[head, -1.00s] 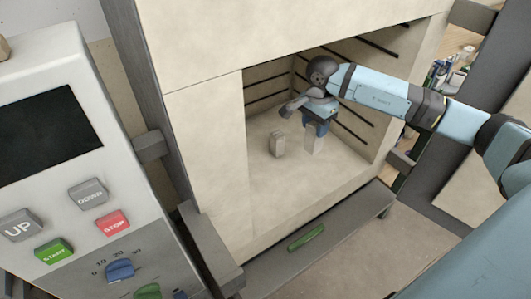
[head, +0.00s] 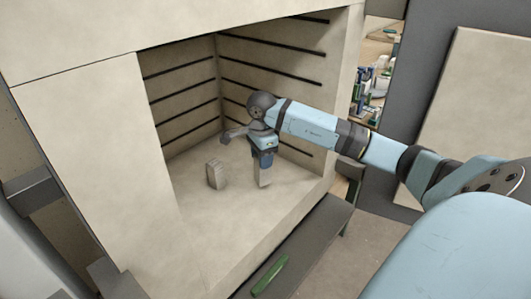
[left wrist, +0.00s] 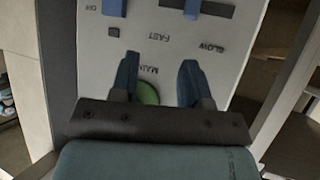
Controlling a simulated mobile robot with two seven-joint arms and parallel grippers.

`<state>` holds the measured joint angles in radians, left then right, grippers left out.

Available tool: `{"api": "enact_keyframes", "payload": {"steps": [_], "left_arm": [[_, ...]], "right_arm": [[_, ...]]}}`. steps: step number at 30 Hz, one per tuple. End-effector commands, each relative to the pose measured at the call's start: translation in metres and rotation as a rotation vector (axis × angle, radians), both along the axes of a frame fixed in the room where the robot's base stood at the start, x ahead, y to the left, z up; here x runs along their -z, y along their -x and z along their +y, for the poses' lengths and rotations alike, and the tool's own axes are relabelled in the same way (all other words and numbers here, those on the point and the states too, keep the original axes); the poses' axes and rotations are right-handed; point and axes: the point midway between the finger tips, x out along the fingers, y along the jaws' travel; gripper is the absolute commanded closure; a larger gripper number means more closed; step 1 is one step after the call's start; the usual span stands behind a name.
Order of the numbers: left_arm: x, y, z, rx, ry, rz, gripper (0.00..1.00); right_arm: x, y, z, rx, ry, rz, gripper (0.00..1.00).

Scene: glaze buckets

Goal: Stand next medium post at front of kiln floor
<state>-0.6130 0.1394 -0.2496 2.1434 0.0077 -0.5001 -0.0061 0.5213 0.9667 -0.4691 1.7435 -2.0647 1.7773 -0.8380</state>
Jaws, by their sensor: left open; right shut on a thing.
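The kiln floor (head: 222,222) shows in the head view inside the open kiln. One pale post (head: 216,174) stands upright on it, left of my right gripper. My right gripper (head: 263,166) reaches into the kiln and is shut on a second pale post (head: 264,178), which hangs upright below the fingers. I cannot tell whether its lower end touches the floor. My left gripper (left wrist: 158,75) shows only in the left wrist view, open and empty in front of a control panel (left wrist: 215,55).
Dark element rods (head: 275,66) line the kiln walls. A dark ledge with a green handle (head: 270,276) runs below the kiln opening. A shelf with small coloured things (head: 372,82) is at the back right. The front of the kiln floor is clear.

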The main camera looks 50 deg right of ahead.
Motion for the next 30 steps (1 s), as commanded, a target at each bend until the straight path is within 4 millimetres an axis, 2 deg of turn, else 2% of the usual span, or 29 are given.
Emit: {"api": "enact_keyframes", "payload": {"steps": [5, 12, 17, 24, 25, 28, 30], "left_arm": [[0.000, -0.001, -0.002, 0.002, 0.013, -0.010, 0.57], [0.008, -0.002, -0.006, 0.003, 0.036, -0.026, 0.57], [-0.004, -0.003, -0.011, 0.007, 0.049, -0.041, 0.57], [0.001, -0.003, -0.010, 0.006, 0.048, -0.037, 0.57], [0.001, -0.003, -0.009, 0.006, 0.048, -0.037, 0.57], [0.001, -0.003, -0.008, 0.004, 0.047, -0.038, 0.57], [0.001, -0.003, -0.008, 0.002, 0.046, -0.038, 0.57]], "right_arm": [[0.012, -0.001, 0.003, -0.003, -0.001, -0.001, 0.91], [0.048, -0.003, 0.012, -0.010, -0.002, -0.001, 0.91], [0.048, -0.003, 0.012, -0.011, 0.001, -0.002, 0.91], [0.052, -0.003, 0.013, -0.011, 0.001, -0.001, 0.91], [0.052, -0.003, 0.013, -0.011, 0.001, 0.000, 0.55], [0.051, -0.003, 0.013, -0.011, 0.000, 0.000, 0.32], [0.051, -0.003, 0.013, -0.011, 0.000, -0.001, 0.32]]}}
